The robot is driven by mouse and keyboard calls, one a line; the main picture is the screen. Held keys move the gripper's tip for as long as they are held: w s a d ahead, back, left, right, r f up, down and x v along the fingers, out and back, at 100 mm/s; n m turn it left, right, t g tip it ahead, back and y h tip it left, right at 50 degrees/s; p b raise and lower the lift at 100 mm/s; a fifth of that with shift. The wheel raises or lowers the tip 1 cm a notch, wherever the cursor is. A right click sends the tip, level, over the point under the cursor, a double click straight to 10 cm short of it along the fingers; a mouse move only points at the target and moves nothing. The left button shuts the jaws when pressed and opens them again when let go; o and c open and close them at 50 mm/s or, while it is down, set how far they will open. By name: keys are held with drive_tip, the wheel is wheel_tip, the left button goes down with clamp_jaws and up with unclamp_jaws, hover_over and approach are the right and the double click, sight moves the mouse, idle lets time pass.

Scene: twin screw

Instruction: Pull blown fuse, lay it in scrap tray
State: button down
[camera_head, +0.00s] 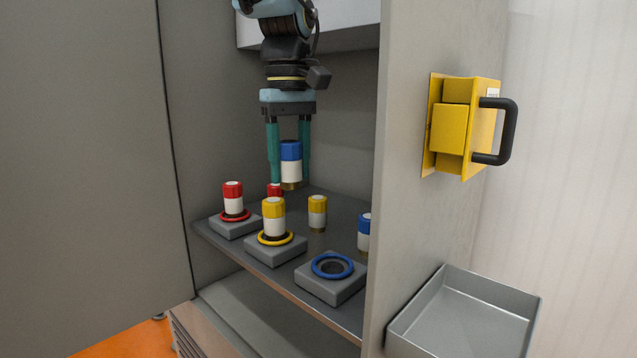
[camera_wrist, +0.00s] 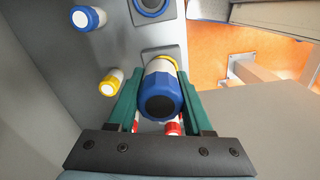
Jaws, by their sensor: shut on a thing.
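My gripper (camera_head: 290,180) has its green fingers shut on a blue-capped fuse (camera_head: 291,163) with a white body and a brass lower end. It holds the fuse upright above the shelf, behind the row of sockets. In the wrist view the blue cap (camera_wrist: 160,96) fills the space between the fingers and hides most of its body. The blue-ringed socket (camera_head: 332,266) at the front right is empty. The scrap tray (camera_head: 463,327), a grey open box at lower right, looks empty.
Red (camera_head: 233,198) and yellow (camera_head: 274,216) fuses stand in their sockets. A loose yellow fuse (camera_head: 317,212), a second blue fuse (camera_head: 363,232) and a partly hidden red one (camera_head: 275,189) stand behind. The cabinet side wall (camera_head: 420,225), with a yellow handled box (camera_head: 464,125), divides shelf from tray.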

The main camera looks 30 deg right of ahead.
drive_tip(key=w+a+r, duration=0.1)
drive_tip(key=w+a, duration=0.1)
drive_tip(key=w, duration=0.8)
drive_tip(key=shift+a, duration=0.35)
drive_tip(key=shift+w+r+p, duration=0.1)
drive_tip(key=shift+r+p, duration=2.4)
drive_tip(key=shift+p, duration=0.15)
